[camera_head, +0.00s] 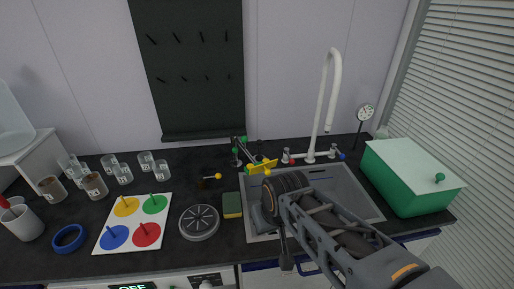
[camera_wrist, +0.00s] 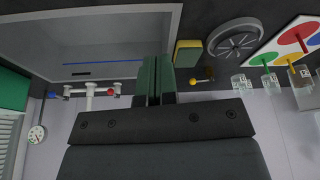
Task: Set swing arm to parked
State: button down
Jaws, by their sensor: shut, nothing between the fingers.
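My gripper (camera_wrist: 155,66) shows in the wrist view with its two green fingers together and nothing between them. In the head view my arm reaches in from the lower right over the sink, and its fingertips are hard to make out. A dark jointed fixture (camera_head: 239,151) with green knobs and a yellow plate (camera_head: 262,166) stands behind the sink's left corner; it looks like the swing arm. A short rod with a yellow ball end (camera_head: 217,176) lies left of it and also shows in the wrist view (camera_wrist: 194,81). I cannot tell the swing arm's exact position.
The sink (camera_head: 365,205) has a tall white tap (camera_head: 328,100). A green-yellow sponge (camera_head: 232,205) and round drain-like disc (camera_head: 199,222) lie to its left. A coloured peg board (camera_head: 133,222) and several beakers stand further left. A green box (camera_head: 411,178) is at right.

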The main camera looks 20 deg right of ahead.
jog(key=shift+w+a, duration=0.1)
jog(key=shift+w, duration=0.1)
jog(key=w+d+r+n+y, duration=0.1)
jog(key=w+d+r+y, duration=0.4)
jog(key=w+d+r, duration=0.95)
jog(key=s+d+r+n+y, duration=0.1)
jog(key=d+r, duration=0.4)
jog(key=d, duration=0.4)
jog(key=shift+s+d+n, duration=0.25)
jog(key=shift+n, duration=0.15)
